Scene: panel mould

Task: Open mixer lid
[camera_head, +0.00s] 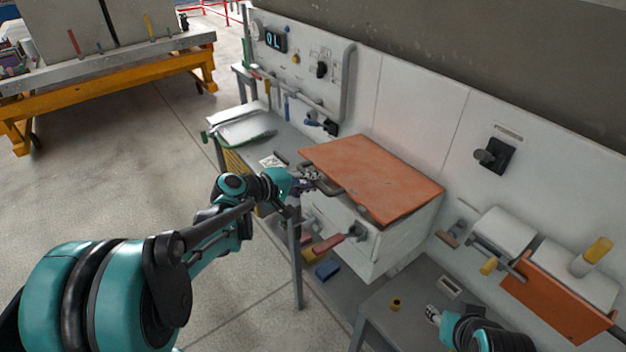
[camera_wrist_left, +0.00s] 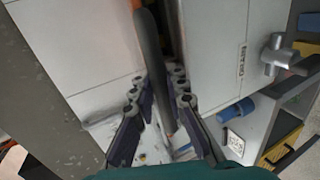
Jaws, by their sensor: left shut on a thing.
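The mixer is a white box (camera_head: 345,238) with a flat orange-brown lid (camera_head: 375,175) on top. A dark gap shows under the lid's front edge, so it looks slightly raised. My left gripper (camera_head: 312,180) is at the lid's front left corner, shut on the dark lid handle (camera_head: 331,188). In the left wrist view, the fingers (camera_wrist_left: 160,105) stand on either side of the dark handle bar (camera_wrist_left: 152,55). My right gripper (camera_head: 433,315) is low at the right, away from the lid; its jaws are too small to read.
A wall panel with a display (camera_head: 275,41) stands behind the mixer. An orange mould panel (camera_head: 550,300) is at the right. Open floor lies at the left.

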